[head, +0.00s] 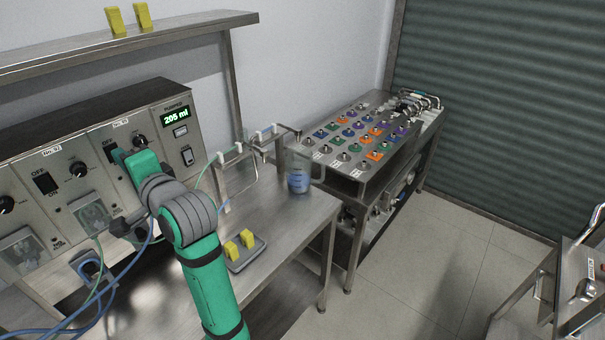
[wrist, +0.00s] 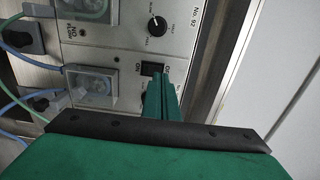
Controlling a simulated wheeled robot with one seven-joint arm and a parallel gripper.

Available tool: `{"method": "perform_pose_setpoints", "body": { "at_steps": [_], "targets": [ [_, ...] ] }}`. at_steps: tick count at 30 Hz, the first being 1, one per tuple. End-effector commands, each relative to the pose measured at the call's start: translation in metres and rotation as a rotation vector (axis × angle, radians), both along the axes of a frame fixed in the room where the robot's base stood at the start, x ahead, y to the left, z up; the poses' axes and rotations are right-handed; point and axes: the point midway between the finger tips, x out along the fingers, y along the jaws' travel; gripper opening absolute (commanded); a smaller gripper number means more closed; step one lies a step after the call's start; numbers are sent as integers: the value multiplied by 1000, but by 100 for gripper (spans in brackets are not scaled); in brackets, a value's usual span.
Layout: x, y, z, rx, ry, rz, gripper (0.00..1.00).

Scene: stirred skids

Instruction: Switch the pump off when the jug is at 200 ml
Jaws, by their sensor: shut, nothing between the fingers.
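The display (head: 176,116) on the metering box reads 205 ml. The clear jug (head: 298,178) stands on the right end of the steel bench, holding blue liquid; its scale is too small to read. The right pump (head: 108,130) has an OFF/ON rocker switch; my arm partly hides it in the head view. The switch (wrist: 152,69) shows black in the wrist view. My gripper (head: 125,158) is shut and empty at this pump's front. Its fingertips (wrist: 162,74) overlap the edge of the switch in the wrist view; I cannot tell whether they touch it.
A neighbouring pump (head: 60,180) stands to the left, its knob (wrist: 157,25) close to my fingers. Tubes (head: 95,285) loop in front. A small tray (head: 246,257) with yellow blocks sits on the bench. A connector table (head: 365,130) stands beyond.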

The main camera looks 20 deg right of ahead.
Motion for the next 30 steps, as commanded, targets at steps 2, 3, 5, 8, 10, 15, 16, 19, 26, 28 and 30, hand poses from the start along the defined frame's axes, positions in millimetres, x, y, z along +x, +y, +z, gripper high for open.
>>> {"method": "perform_pose_setpoints", "body": {
  "at_steps": [2,3,5,8,10,15,16,19,26,28,30],
  "targets": [
    [-4,-4,0,-1,1,-1,0],
    [-7,-5,0,-1,1,-1,0],
    [-10,-8,0,-1,-1,-2,0],
    [-15,-12,0,0,0,-2,0],
    [-20,-14,0,-1,-1,-2,0],
    [-29,-20,0,-1,-1,0,0],
    [-31,-21,0,-1,-1,0,0],
    [-34,-23,0,-1,0,0,0],
    [-35,-24,0,-1,1,0,0],
    [-35,-24,0,-1,1,0,0],
    [-34,-24,0,-1,1,0,0]
  ]
}}
